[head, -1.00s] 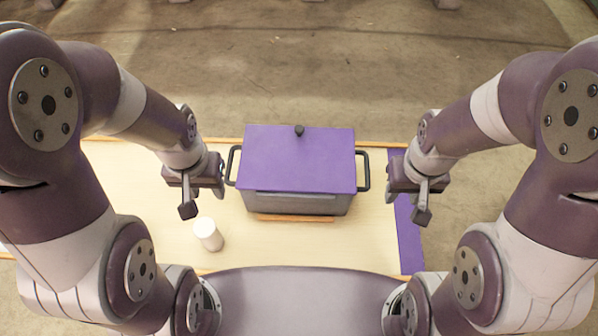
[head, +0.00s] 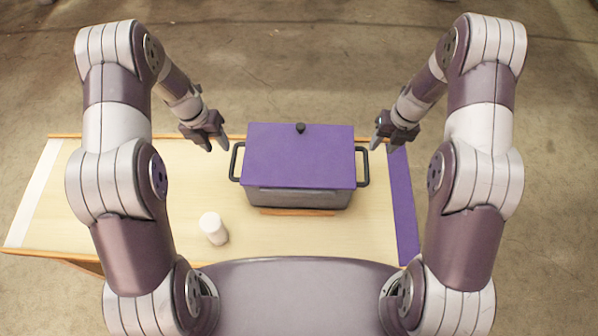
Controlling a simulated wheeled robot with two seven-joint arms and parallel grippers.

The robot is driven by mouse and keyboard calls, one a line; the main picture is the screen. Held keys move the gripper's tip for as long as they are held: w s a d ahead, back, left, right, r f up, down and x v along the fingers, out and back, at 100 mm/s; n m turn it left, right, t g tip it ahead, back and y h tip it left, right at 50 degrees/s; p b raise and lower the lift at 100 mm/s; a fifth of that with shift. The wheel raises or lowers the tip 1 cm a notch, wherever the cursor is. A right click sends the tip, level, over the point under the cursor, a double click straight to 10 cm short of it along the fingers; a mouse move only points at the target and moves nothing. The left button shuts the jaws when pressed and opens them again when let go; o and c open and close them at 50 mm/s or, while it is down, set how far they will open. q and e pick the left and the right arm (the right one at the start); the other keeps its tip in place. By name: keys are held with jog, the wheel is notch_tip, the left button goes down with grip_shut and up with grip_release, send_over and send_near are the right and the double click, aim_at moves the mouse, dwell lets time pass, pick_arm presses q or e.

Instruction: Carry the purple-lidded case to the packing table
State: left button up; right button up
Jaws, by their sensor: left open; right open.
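The case (head: 298,197) is grey with a flat purple lid (head: 300,158) and a black knob. It has a black bar handle on its left side (head: 236,162) and another on its right side (head: 363,167). It stands on a pale wooden table (head: 150,192). My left gripper (head: 217,146) is open and empty, up and left of the left handle. My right gripper (head: 382,146) is open and empty, just up and right of the right handle. Neither gripper holds a handle.
A white cylinder (head: 213,229) stands on the table, front left of the case. A purple strip (head: 402,205) marks the table's right end and a white strip (head: 33,194) its left end. A thin wooden piece (head: 298,212) shows at the case's front. Bare floor lies beyond the table.

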aim_at(231, 166)
jog(key=shift+s, duration=0.1)
pick_arm(q)
jog(key=f, duration=0.4)
jog(key=d+f, duration=0.1)
jog(key=f, duration=0.3)
jog(key=d+f, duration=0.1)
jog(key=f, duration=0.3)
jog(key=shift+s+d+f, duration=0.1)
jog(key=shift+d+f, duration=0.1)
pick_arm(e)
jog(key=f, duration=0.4)
jog(key=a+f, duration=0.1)
jog(key=f, duration=0.3)
jog(key=a+f, duration=0.1)
jog(key=f, duration=0.3)
jog(key=shift+a+f, duration=0.15)
jog(key=shift+a, duration=0.1)
pick_arm(q)
grip_shut()
pick_arm(e)
grip_shut()
pick_arm(q)
jog(key=shift+r, duration=0.1)
